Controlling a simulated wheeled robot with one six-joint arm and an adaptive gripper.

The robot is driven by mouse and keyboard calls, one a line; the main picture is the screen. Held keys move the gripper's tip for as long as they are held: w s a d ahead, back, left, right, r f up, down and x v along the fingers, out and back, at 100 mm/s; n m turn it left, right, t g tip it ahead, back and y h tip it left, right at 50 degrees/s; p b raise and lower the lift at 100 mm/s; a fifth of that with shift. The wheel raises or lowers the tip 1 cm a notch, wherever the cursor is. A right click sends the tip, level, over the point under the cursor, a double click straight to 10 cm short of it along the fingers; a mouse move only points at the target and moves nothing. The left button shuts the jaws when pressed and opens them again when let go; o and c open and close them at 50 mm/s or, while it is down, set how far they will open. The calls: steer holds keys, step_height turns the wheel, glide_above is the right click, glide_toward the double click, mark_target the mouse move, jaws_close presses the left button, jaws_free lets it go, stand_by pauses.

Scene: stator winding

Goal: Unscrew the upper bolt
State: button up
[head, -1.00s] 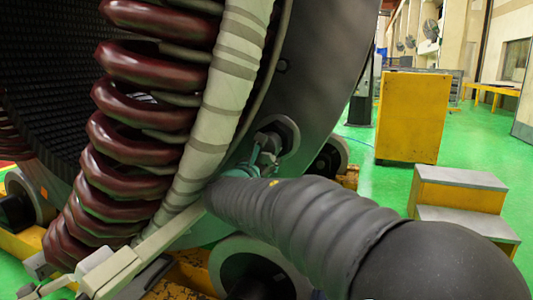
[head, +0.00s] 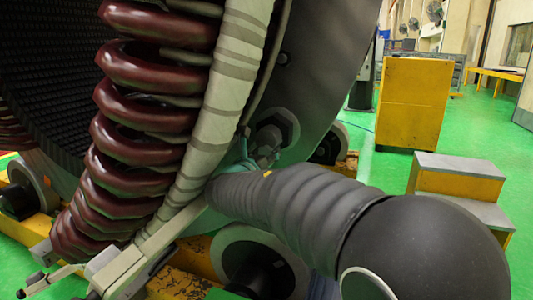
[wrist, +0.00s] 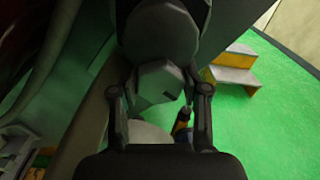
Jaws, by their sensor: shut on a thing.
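A grey hex-headed bolt (head: 268,137) sits on a larger six-sided base (head: 287,122) on the dark face of the stator ring. In the wrist view the same bolt head (wrist: 158,88) fills the space between the two black fingers of my gripper (wrist: 160,98). The fingers lie on its left and right sides, shut on it. The bolt stands against its base, and I cannot tell whether there is a gap. In the head view my arm hides most of the gripper; only a teal part (head: 238,158) shows left of the bolt.
Dark red coils (head: 135,115) and a taped pale ring (head: 235,75) stand close to the left of the bolt. Rollers on a yellow base (head: 260,262) lie below. A yellow cabinet (head: 412,105) and steps (head: 458,184) stand right on open green floor.

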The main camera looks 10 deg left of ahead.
steer(key=shift+f, duration=0.1)
steer(key=o, duration=1.1)
steer(key=shift+o, duration=0.2)
steer(key=s+a, duration=0.1)
steer(key=s, duration=1.1)
steer(key=shift+a, duration=0.35)
